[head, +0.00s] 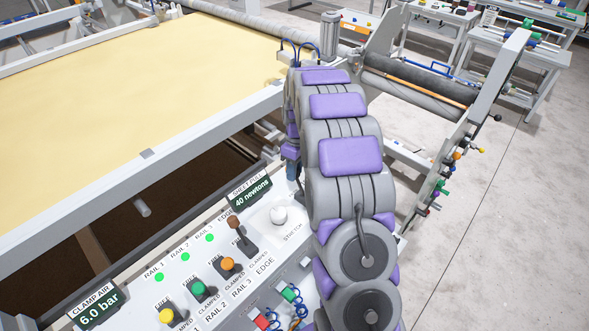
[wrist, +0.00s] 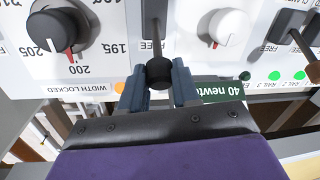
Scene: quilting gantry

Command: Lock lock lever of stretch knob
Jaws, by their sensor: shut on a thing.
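In the wrist view my gripper (wrist: 159,78) has its two blue-grey fingers on either side of the black ball end of a lever (wrist: 155,32), shut on it. The lever stands between a black width dial (wrist: 58,30) and the white stretch knob (wrist: 222,27). The stretch knob has a red pointer mark and also shows in the head view (head: 279,215), left of my arm. In the head view my arm hides my gripper and this lever. A small dark lamp (wrist: 245,76) sits near the stretch knob.
An orange lamp (wrist: 119,87) sits by the "WIDTH LOCKED" label. A brown-ended edge lever (head: 235,223) and several coloured clamp levers stand on the panel left of the stretch knob. The "40 newtons" sheet pull display (head: 252,190) is behind it. Yellow fabric (head: 130,90) lies on the gantry beyond.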

